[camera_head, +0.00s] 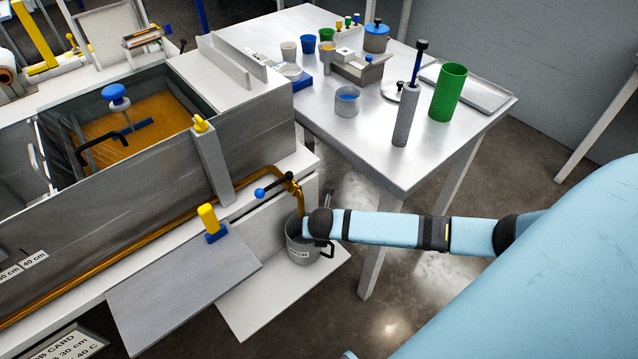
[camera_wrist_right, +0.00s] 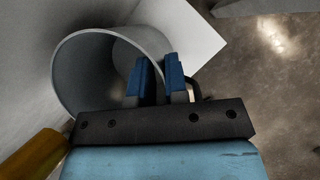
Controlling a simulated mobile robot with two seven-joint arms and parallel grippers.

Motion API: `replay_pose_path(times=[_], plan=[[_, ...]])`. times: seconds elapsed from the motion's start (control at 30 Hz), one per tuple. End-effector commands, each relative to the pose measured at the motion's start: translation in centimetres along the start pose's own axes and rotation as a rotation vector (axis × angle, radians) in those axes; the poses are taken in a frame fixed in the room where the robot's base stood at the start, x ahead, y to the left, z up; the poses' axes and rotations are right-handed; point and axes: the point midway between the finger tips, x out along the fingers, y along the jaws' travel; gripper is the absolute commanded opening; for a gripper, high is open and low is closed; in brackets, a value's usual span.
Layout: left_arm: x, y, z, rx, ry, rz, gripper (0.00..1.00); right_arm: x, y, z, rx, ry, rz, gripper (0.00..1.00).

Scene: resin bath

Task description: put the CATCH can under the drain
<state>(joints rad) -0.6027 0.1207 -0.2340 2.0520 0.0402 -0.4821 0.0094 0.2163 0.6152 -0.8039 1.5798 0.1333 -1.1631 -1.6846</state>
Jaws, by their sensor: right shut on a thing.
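The grey CATCH can (camera_head: 298,251) is at the end of the bath, over a low white shelf. It is upright, with its dark handle on the right. The drain's brass spout (camera_head: 299,196) is just above the can's mouth. I cannot tell whether the can's base touches the shelf. My right gripper (camera_wrist_right: 158,76) is shut on the can's wall, one blue finger inside the rim and one outside beside the handle. In the right wrist view the can's open mouth (camera_wrist_right: 82,72) fills the upper left. My left gripper is not in view.
The low shelf (camera_head: 262,305) has free room at front. A blue-knobbed drain lever (camera_head: 273,186) sticks out near the spout. The bath (camera_head: 95,215) holds amber resin. A steel table (camera_head: 330,145) behind carries cups, a green cylinder (camera_head: 448,92) and a grey cylinder (camera_head: 406,115).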

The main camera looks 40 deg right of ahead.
Motion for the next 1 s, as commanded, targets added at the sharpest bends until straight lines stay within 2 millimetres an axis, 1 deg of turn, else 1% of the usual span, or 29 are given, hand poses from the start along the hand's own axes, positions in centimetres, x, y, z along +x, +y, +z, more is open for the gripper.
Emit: replay_pose_path(times=[0.07,0.23,0.3,0.43,0.67,0.7,0.77,0.8,1.0], plan=[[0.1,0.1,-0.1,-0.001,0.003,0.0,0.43,0.6,0.0,-0.3,0.0,0.0,0.001,0.0],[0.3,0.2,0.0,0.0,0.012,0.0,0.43,2.8,-0.2,-1.5,0.002,0.002,0.0,0.0],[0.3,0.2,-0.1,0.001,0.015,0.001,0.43,3.5,0.0,-1.5,0.002,0.0,0.001,0.0],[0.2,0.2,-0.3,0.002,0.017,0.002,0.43,3.6,0.0,-1.4,-0.001,-0.002,0.001,0.0],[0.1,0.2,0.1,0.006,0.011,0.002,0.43,3.8,0.0,-1.6,-0.001,-0.001,0.001,0.0],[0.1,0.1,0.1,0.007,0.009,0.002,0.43,3.8,-0.1,-1.6,-0.001,-0.001,0.001,0.21],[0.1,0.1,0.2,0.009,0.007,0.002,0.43,3.8,-0.1,-1.6,-0.001,-0.001,0.001,0.35],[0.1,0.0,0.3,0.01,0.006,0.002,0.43,3.8,-0.1,-1.6,-0.001,-0.001,0.001,0.4],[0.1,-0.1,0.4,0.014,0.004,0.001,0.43,3.8,-0.1,-1.6,-0.001,0.0,0.0,0.4]])
